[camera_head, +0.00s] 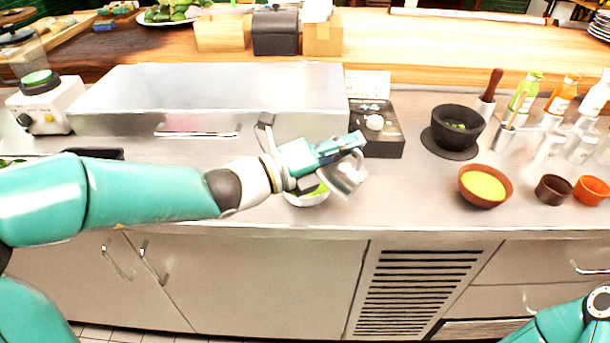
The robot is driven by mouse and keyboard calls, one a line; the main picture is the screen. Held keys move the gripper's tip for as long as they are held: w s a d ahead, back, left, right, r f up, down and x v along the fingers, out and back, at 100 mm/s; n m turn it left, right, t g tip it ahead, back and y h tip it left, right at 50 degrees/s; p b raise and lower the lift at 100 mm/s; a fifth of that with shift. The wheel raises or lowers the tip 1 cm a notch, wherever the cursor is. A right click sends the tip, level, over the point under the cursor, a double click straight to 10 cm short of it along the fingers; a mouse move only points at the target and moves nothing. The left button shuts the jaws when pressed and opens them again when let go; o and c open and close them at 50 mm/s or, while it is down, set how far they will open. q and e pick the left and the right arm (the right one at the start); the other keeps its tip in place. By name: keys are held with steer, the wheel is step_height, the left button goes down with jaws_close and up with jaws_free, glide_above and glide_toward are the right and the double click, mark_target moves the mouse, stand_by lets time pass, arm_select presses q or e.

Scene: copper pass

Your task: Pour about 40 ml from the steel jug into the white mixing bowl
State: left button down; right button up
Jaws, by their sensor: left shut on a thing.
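The steel jug (346,180) is in my left gripper (343,150), which is shut on it. The jug is tilted and held in the air near the counter's front edge. The white mixing bowl (306,201) stands on the counter just below and to the left of the jug, with something green inside. My gripper and the jug hide part of the bowl. I cannot tell whether liquid is leaving the jug. Part of my right arm shows at the bottom right; its gripper is out of view.
A black scale-like box (380,146) stands behind the jug. To the right are a dark mortar (458,127), a terracotta bowl (485,201) of green-yellow contents, small cups and several bottles. A steel box (210,98) stands behind my left arm. Counter between jug and terracotta bowl is clear.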

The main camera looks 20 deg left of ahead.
mark_target(363, 178)
arm_select(q)
steer(key=shift+a, duration=0.15)
stand_by(0.3)
steer(key=d+m, duration=0.1)
steer(key=s+m, duration=0.1)
steer(key=d+m+g+y, duration=0.1)
steer(key=shift+s+d+r, duration=0.15)
steer(key=shift+d+r, duration=0.15)
steer(key=shift+d+f+m, duration=0.1)
steer(key=shift+m, duration=0.4)
steer(key=shift+d+f+m, duration=0.1)
steer(key=shift+f+m, duration=0.2)
steer(key=shift+s+d+f+m+y+b, duration=0.2)
steer(key=shift+d+f+m+y+b, duration=0.2)
steer(key=shift+b, duration=0.15)
steer(key=shift+a+g, duration=0.1)
steer(key=shift+g, duration=0.2)
